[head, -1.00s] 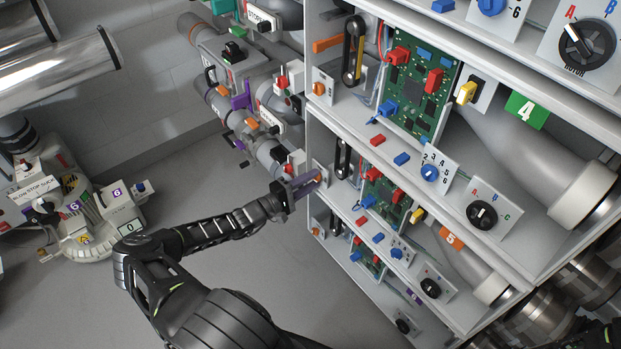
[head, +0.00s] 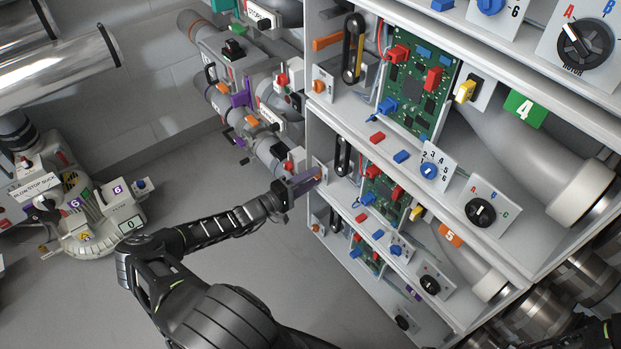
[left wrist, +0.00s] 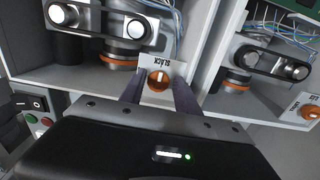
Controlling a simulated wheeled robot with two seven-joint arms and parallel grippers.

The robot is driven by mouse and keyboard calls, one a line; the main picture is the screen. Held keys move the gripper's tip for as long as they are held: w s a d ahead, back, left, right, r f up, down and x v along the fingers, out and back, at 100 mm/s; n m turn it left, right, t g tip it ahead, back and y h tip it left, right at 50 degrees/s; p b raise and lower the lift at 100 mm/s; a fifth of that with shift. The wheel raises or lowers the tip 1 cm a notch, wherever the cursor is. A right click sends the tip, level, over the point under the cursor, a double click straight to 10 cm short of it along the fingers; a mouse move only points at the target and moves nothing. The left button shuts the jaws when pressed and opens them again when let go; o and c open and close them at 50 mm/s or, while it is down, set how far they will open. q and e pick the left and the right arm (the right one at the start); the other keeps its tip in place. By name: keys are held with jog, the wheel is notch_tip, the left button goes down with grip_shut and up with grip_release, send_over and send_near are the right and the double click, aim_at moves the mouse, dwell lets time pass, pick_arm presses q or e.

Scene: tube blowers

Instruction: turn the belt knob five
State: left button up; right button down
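The belt knob five (left wrist: 158,80) is a round orange knob on a white plate marked SLACK, on the shelf front in the left wrist view. My left gripper (left wrist: 158,94) has one dark finger on each side of it, with a gap showing between each finger and the knob. In the head view my left gripper (head: 318,176) reaches the left edge of the middle shelf and largely hides the knob there. The black belt (head: 342,156) of this shelf stands just behind.
The orange number 5 sign (head: 450,234) marks the shelf's tube. Another orange knob (head: 318,86) sits on the shelf above. Pipes with switches (head: 245,97) stand close on the left. Open floor (head: 220,270) lies below my left arm.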

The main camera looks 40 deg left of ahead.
pick_arm(q)
jog(key=v, duration=0.7)
jog(key=shift+s, duration=0.4)
jog(key=shift+a, duration=0.1)
